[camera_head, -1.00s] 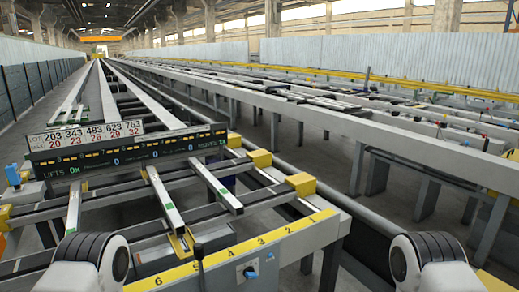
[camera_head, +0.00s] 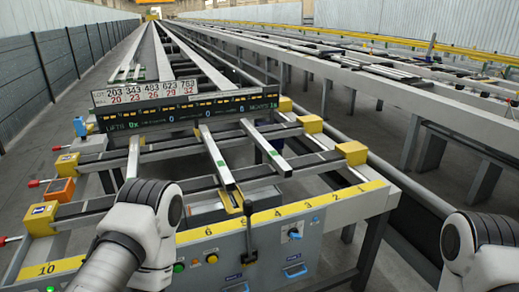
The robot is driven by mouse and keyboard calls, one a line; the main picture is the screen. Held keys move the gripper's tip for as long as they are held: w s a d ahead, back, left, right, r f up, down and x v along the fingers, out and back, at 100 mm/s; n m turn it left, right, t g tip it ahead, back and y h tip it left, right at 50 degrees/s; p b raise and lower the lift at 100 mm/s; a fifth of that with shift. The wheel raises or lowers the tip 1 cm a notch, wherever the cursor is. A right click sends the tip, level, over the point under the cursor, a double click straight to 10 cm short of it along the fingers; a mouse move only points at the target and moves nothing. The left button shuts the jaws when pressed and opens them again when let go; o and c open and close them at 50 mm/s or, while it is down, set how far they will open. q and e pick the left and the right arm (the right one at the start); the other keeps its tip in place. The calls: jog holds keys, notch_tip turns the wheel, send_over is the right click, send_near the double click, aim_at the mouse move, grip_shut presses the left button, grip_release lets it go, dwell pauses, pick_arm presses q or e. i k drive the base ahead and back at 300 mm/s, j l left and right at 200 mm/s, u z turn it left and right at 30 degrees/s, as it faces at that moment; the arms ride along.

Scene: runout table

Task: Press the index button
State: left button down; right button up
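The runout table's grey front panel (camera_head: 340,230) shows at bottom centre. It carries a green button (camera_head: 178,267), an orange button (camera_head: 212,259) and a blue knob (camera_head: 294,234). Their labels are too small to read, so I cannot tell which one, if any, is the index button. My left arm comes in at lower left, just left of the green button in the picture, and may hide part of the panel. My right arm is at the lower right edge. Neither gripper shows in the view.
A black lever (camera_head: 248,225) stands up in front of the yellow numbered strip (camera_head: 270,215). A display board (camera_head: 190,112) spans the table behind it. Metal bars (camera_head: 216,157) lie across the rails. Red-tipped handles (camera_head: 35,183) stick out on the left. A blue-topped box (camera_head: 80,127) stands behind them.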

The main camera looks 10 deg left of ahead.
aim_at(212, 260)
jog(key=k+j, duration=0.1)
jog(key=j, duration=0.35)
jog(key=k+j, duration=0.15)
jog(key=j, duration=0.3)
jog(key=k+j, duration=0.1)
jog(key=j, duration=0.35)
jog(key=k+j, duration=0.1)
jog(key=j, duration=0.35)
jog(key=k+j, duration=0.15)
jog(key=j, duration=0.3)
